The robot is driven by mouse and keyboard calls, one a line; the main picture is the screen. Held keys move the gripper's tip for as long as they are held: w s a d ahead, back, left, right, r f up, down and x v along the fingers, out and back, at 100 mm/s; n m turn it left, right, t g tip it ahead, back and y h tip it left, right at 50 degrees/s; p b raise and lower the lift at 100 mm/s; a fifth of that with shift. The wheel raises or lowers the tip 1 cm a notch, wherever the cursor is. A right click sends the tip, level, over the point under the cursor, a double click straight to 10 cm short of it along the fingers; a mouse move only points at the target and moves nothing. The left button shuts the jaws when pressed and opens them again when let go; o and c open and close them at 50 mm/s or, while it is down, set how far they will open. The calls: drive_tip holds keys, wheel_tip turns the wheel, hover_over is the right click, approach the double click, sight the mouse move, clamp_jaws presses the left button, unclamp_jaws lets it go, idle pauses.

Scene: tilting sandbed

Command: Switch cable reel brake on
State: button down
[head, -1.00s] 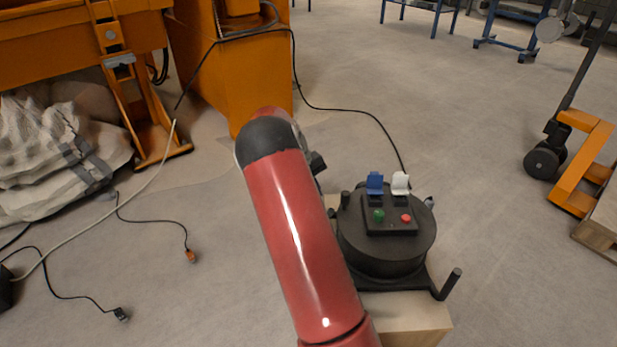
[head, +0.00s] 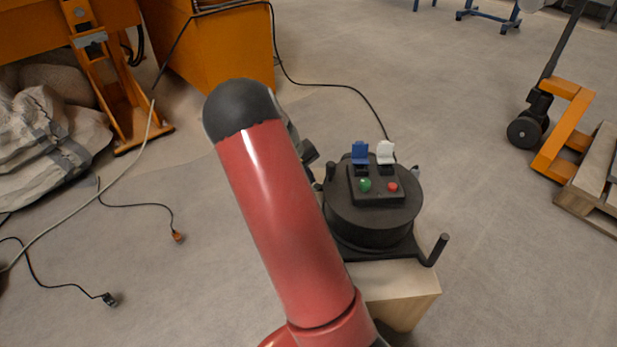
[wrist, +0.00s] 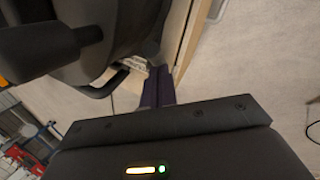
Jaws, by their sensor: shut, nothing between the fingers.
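The cable reel (head: 372,232) is a black round drum. A raised panel on its top carries a green button (head: 365,185), a red button (head: 392,187), an upright blue flap (head: 360,153) and an upright white flap (head: 385,153). I cannot tell which part is the brake. A black crank handle (head: 437,250) sticks up at its right. My gripper shows in the wrist view (wrist: 158,88), shut and empty, beside a large black body (wrist: 100,35), likely the reel. In the head view my red arm stands left of the reel and hides the gripper.
The reel stands on a pale wooden block (head: 395,290). A black cable (head: 350,88) runs from it to an orange machine (head: 215,50). Loose cables (head: 140,206) and grey sacks (head: 50,140) lie left.

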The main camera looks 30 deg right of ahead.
drive_tip(key=shift+s+a+f, duration=0.3)
drive_tip(key=shift+s+f, duration=0.05)
drive_tip(key=shift+s, duration=0.25)
drive_tip(key=w+p+v, duration=0.1)
drive_tip(key=v, duration=0.7)
drive_tip(key=shift+d, duration=0.25)
